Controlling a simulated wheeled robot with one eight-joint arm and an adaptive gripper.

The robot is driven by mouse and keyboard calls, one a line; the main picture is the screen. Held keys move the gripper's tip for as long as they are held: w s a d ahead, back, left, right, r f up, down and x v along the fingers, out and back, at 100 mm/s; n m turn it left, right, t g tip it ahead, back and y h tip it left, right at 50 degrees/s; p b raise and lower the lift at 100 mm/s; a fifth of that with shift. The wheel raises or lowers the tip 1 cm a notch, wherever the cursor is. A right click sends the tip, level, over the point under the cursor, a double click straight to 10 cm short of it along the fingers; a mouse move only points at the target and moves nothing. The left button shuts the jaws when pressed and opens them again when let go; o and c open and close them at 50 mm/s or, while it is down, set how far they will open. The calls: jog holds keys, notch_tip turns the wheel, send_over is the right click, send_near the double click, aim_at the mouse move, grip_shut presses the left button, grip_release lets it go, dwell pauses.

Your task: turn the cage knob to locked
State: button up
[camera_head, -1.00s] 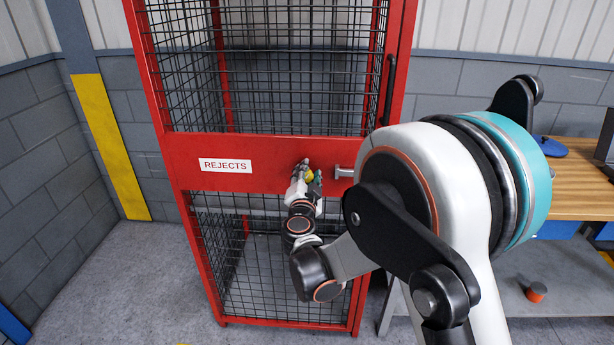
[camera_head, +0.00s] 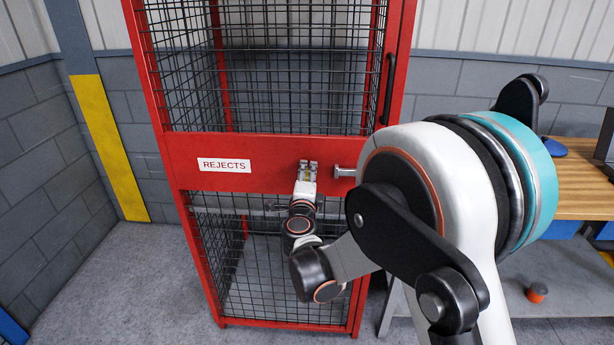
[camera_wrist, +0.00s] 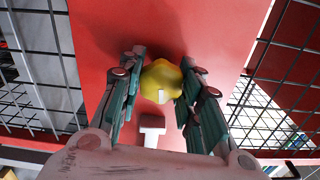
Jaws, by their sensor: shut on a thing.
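The yellow cage knob (camera_wrist: 160,78) sits on the red crossbar of the cage, with a small pale mark on its lower edge in the wrist view. My gripper (camera_wrist: 163,72) is shut on it, one green-and-grey finger at each side. In the head view my gripper (camera_head: 308,165) is against the crossbar, right of the REJECTS label, and hides the knob. A metal bolt (camera_head: 345,172) sticks out just right of the gripper. I cannot read any locked or unlocked marking.
The red wire-mesh cage (camera_head: 180,165) carries a white REJECTS label (camera_head: 224,165) and a black handle (camera_head: 388,90). A wooden-topped workbench (camera_head: 580,185) stands at right. The floor (camera_head: 120,275) left of the cage is clear.

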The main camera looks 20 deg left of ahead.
jog(key=shift+m, duration=0.7)
jog(key=shift+f, duration=0.1)
jog(key=o, duration=1.1)
jog(key=v, duration=1.2)
